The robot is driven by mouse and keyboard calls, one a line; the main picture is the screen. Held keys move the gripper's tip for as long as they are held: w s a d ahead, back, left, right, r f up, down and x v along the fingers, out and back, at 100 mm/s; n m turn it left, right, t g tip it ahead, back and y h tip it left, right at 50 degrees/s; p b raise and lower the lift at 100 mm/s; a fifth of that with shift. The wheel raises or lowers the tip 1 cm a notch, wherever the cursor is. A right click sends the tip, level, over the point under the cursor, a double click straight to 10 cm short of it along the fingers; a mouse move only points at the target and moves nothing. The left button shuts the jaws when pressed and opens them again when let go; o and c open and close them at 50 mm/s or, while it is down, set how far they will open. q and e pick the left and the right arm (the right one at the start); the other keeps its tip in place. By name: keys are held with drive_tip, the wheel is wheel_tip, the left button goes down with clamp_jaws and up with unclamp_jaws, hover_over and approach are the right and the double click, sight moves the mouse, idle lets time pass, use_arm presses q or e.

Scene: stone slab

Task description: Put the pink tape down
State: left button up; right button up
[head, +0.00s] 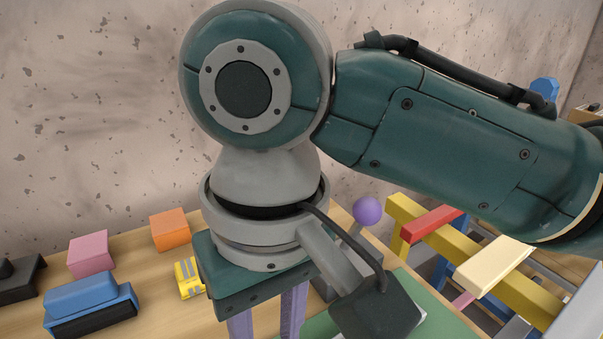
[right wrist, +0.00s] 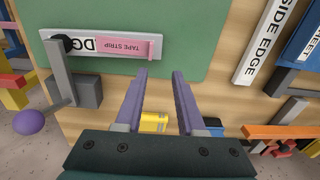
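The pink tape (right wrist: 125,47), printed "TAPE STRIP", lies along a pale labelled bar on the green mat (right wrist: 190,30) in the right wrist view. A small raised pink piece stands at its right end. My right gripper (right wrist: 160,74) has two purple fingers spread apart, with nothing held between them. The fingertips appear just below the tape's right end in that view; I cannot tell their height above it. In the head view my right gripper (head: 267,322) points down, its fingertips cut off by the lower edge, and I cannot make out the tape there. My left gripper is not in view.
A purple ball on a grey lever (right wrist: 29,122) stands beside the mat. Yellow (head: 189,278), blue (head: 90,300), pink (head: 91,253) and orange (head: 169,230) blocks sit on the wooden table's left. Yellow beams (head: 440,245) and a cream block (head: 493,264) crowd the right.

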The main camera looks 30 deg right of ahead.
drive_tip(key=s+a+f+n+y, duration=0.1)
drive_tip(key=s+a+f+y, duration=0.1)
drive_tip(key=s, duration=0.2)
drive_tip(key=s+d+t+h, duration=0.2)
drive_tip(key=s+d, duration=0.5)
drive_tip(key=d, duration=0.5)
drive_tip(key=shift+s+d+t, duration=0.25)
drive_tip(key=shift+t, duration=0.45)
